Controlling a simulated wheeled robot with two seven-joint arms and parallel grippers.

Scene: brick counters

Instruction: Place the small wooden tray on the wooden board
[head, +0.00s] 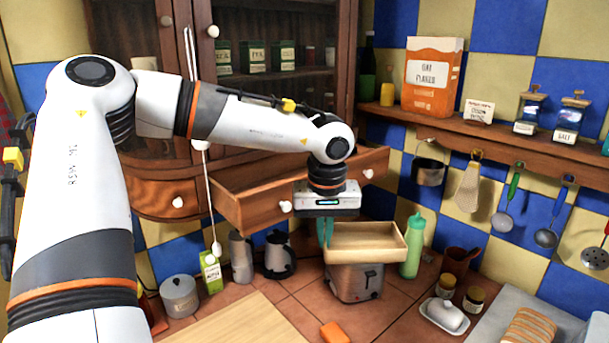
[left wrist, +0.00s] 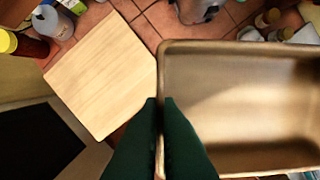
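The small wooden tray (head: 370,257) hangs in the air in front of the toaster in the head view, roughly level. My left gripper (head: 325,235) is shut on the tray's left wall. In the left wrist view, the dark green fingers (left wrist: 160,105) straddle the rim of the tray (left wrist: 245,100), which looks empty. The pale wooden board (head: 240,325) lies on the tiled counter at the bottom of the head view, to the left of and nearer than the tray. It also shows in the left wrist view (left wrist: 105,75), and its visible top is bare. My right gripper is not in view.
An open drawer (head: 255,207) juts out beside my left wrist. A toaster (head: 355,283) stands behind and below the tray, with a green bottle (head: 412,250) to its right. An orange block (head: 335,332) lies right of the board. A grey canister (head: 180,297) stands behind the board.

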